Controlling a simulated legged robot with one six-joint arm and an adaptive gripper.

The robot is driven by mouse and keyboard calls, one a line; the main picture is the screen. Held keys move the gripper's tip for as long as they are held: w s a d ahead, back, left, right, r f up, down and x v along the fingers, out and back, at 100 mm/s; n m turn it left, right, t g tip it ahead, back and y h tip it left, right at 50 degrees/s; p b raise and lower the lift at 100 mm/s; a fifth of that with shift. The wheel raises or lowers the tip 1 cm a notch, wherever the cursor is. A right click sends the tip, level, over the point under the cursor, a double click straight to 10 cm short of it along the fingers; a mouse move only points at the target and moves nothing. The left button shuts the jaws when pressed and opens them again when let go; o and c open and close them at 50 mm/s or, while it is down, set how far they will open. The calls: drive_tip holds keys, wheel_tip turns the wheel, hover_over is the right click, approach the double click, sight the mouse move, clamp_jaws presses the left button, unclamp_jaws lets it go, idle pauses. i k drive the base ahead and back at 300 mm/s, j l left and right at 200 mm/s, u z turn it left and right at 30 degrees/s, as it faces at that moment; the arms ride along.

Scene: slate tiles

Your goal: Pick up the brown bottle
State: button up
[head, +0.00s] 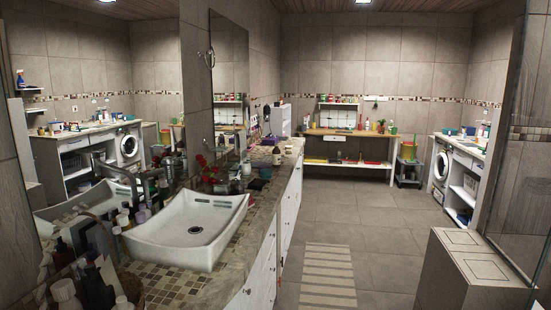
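I cannot single out the brown bottle with certainty. Several small bottles crowd the near left of the stone counter (228,277), beside the white basin (205,222). Among them is a dark bottle (98,290) at the lower left, whose colour could be black or dark brown. More dark bottles (125,216) stand at the basin's left edge. My gripper is not in view.
Red flowers (208,170) and small items stand behind the basin. A low tiled block (470,270) and glass panel (520,150) are at right. A wooden bench (350,133) spans the back. Grey floor (345,215) between is open, with a striped mat (328,275).

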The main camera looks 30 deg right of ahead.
sight(277, 153)
drive_tip(key=i+l+z, duration=0.25)
drive_tip(key=l, duration=0.3)
drive_tip(key=i+l+z, duration=0.25)
drive_tip(key=l, duration=0.25)
drive_tip(key=i+l+z, duration=0.2)
drive_tip(key=i+l, duration=0.2)
drive_tip(key=i+l+z, duration=0.2)
drive_tip(key=i, duration=0.3)
drive_tip(key=i+l+z, duration=0.2)
drive_tip(key=i, duration=0.25)
drive_tip(key=i+z, duration=0.15)
drive_tip(key=i, duration=0.35)
drive_tip(key=i+z, duration=0.1)
drive_tip(key=i, duration=1.4)
drive_tip(key=i+l+u, duration=0.1)
drive_tip(key=i+u, duration=0.3)
drive_tip(key=i+l+u, duration=0.2)
drive_tip(key=i+u, duration=0.25)
drive_tip(key=i+l+u, duration=0.6)
drive_tip(key=u, duration=0.2)
drive_tip(key=i+l+u, duration=0.3)
drive_tip(key=u, duration=0.15)
drive_tip(key=i+l+u, duration=0.2)
drive_tip(key=l+u, duration=0.2)
